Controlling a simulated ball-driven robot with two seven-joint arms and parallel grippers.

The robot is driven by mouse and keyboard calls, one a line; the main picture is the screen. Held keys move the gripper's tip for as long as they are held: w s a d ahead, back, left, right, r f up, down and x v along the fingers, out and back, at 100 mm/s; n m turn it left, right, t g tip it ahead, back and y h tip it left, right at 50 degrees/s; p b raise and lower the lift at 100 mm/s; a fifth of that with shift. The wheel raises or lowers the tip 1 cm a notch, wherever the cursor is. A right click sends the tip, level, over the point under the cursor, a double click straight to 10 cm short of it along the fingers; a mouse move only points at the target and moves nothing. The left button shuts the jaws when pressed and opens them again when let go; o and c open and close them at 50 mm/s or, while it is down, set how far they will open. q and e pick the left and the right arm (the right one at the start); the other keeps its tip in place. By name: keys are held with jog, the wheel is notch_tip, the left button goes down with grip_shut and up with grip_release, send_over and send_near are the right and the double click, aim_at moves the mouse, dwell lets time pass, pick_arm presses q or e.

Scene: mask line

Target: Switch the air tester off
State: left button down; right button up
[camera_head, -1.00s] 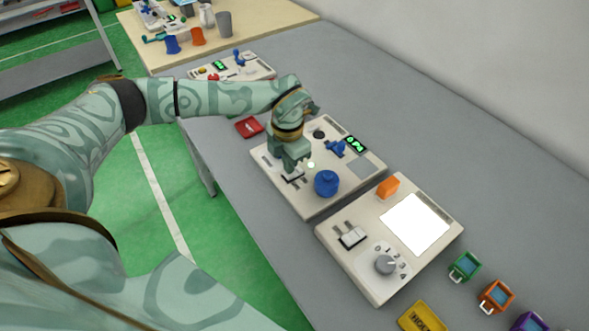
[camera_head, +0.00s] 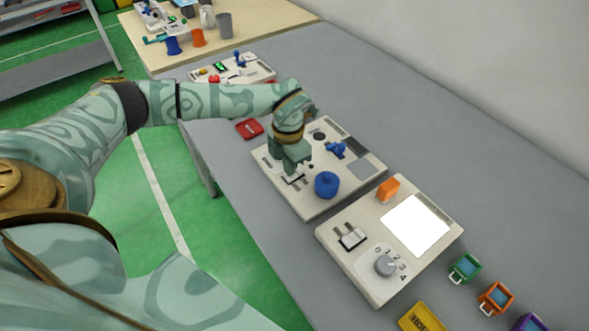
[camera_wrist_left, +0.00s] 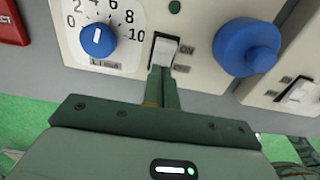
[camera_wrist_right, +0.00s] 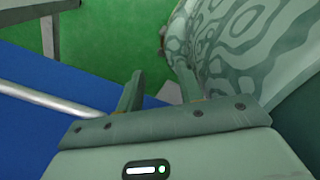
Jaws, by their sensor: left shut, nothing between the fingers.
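My left gripper (camera_head: 290,172) is shut and empty. Its fingertips (camera_wrist_left: 162,72) are at the switch's lower end, hiding part of it; I cannot tell whether they still touch. The small lamp (camera_wrist_left: 174,7) is unlit. My right gripper (camera_wrist_right: 160,85) shows only in its wrist view, open and empty.
A second beige panel (camera_head: 350,270) with a white screen, switch and grey dial stands nearer. Small green (camera_head: 465,267) and orange (camera_head: 497,297) items and a yellow HOLD plate (camera_head: 422,318) lie beside it. A red tag (camera_head: 249,129) lies left. Grey bench space is clear along the wall.

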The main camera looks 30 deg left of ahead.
pick_arm(q)
notch_tip(320, 180, up, 6)
jog(key=p, duration=0.5)
jog(key=shift+r, duration=0.2)
jog(key=shift+f, duration=0.1)
jog(key=shift+d, duration=0.1)
